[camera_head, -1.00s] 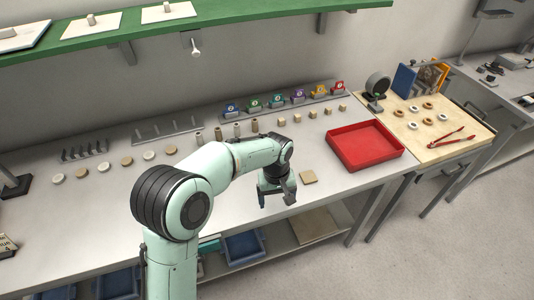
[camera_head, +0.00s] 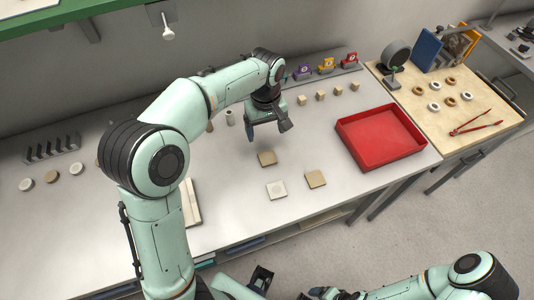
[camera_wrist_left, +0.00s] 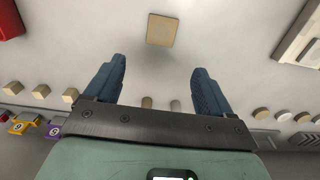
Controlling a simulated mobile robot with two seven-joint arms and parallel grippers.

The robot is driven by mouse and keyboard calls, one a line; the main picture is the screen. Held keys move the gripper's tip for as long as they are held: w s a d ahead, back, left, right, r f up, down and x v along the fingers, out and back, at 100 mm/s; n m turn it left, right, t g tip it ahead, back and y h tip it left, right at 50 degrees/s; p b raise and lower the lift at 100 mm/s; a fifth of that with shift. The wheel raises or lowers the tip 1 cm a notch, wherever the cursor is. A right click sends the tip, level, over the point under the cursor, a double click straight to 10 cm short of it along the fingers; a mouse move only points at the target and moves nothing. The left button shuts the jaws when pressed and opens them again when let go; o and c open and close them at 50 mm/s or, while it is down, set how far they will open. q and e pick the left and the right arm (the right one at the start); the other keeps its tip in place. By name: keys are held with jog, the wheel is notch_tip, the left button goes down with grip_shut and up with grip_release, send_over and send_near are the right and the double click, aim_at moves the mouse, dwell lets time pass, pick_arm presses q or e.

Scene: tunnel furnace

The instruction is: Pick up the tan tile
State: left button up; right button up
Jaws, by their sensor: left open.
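Two tan tiles lie flat on the grey bench in the head view: one (camera_head: 267,158) just in front of my left gripper, the other (camera_head: 316,179) farther right. A pale, whitish tile (camera_head: 276,190) lies near them. My left gripper (camera_head: 269,133) is open and empty above the bench, apart from the tiles. In the left wrist view, a tan tile (camera_wrist_left: 162,29) shows ahead of the spread fingers (camera_wrist_left: 158,88), roughly centred between them. Part of my right arm shows at the bottom of the head view; its gripper (camera_head: 325,293) is partly cut off.
A red tray (camera_head: 350,152) stands right of the tiles. Several small wooden cubes (camera_head: 321,96) line the back, before coloured blocks (camera_head: 326,65). A wooden board (camera_head: 460,90) with rings and red tongs (camera_head: 472,124) is farther right. The bench around the tiles is clear.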

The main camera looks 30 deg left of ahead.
pick_arm(q)
send_over(266, 154)
jog(key=f, duration=0.5)
jog(key=shift+s+d, duration=0.1)
jog(key=shift+s, duration=0.1)
jog(key=shift+w+f+b, duration=0.15)
jog(key=shift+f+b, duration=0.3)
jog(key=shift+f, duration=2.45)
jog(key=c, duration=1.1)
